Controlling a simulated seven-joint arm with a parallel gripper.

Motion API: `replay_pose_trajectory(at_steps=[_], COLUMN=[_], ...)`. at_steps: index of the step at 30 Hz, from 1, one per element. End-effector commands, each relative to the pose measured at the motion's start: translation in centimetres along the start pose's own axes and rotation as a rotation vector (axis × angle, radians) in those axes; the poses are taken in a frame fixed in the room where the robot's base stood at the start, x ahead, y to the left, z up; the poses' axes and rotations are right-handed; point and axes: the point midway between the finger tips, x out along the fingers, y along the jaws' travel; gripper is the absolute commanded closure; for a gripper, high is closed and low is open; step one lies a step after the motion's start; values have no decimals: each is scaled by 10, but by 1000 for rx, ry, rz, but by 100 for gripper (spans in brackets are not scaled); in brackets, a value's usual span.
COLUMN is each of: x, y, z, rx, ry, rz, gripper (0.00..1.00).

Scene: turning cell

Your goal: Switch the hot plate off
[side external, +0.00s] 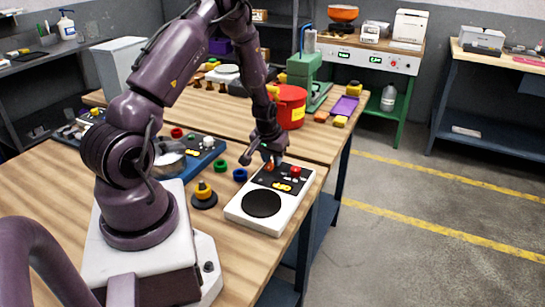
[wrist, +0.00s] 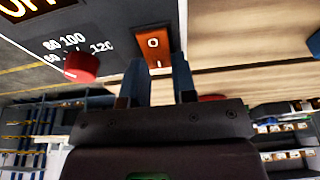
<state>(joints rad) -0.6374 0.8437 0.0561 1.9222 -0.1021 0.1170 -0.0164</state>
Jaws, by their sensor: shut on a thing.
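The hot plate (side external: 250,214) is a white box with a round black plate (side external: 262,204) and a dark control panel at its far end. The panel has a red knob (side external: 296,171), a lit orange display (side external: 283,186) and an orange rocker switch (wrist: 153,46) marked 0 and 1. The knob (wrist: 81,67) and part of the display (wrist: 28,9) also show in the wrist view. My gripper (side external: 270,157) is at the switch, its two fingers (wrist: 157,68) on either side of it, shut on it. In the side view my gripper partly hides the switch.
Green (side external: 220,166) and blue (side external: 240,175) rings and a yellow-topped black piece (side external: 204,195) lie left of the hot plate. A red bucket (side external: 290,107) and a green press (side external: 305,75) stand behind it. The table's right edge is close to the hot plate.

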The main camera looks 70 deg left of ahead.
Motion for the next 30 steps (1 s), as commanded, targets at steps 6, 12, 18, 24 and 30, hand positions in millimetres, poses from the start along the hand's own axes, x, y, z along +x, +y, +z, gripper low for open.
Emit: replay_pose_trajectory(at_steps=[6,12,18,24,30], x=[0,0,-14,-54,-96], y=[0,0,0,1,1], z=[1,0,0,-1,-1], rx=[-1,0,0,1,1], ry=[-3,-2,-1,3,3], rz=[0,0,0,1,1], gripper=[49,49,49,49,49])
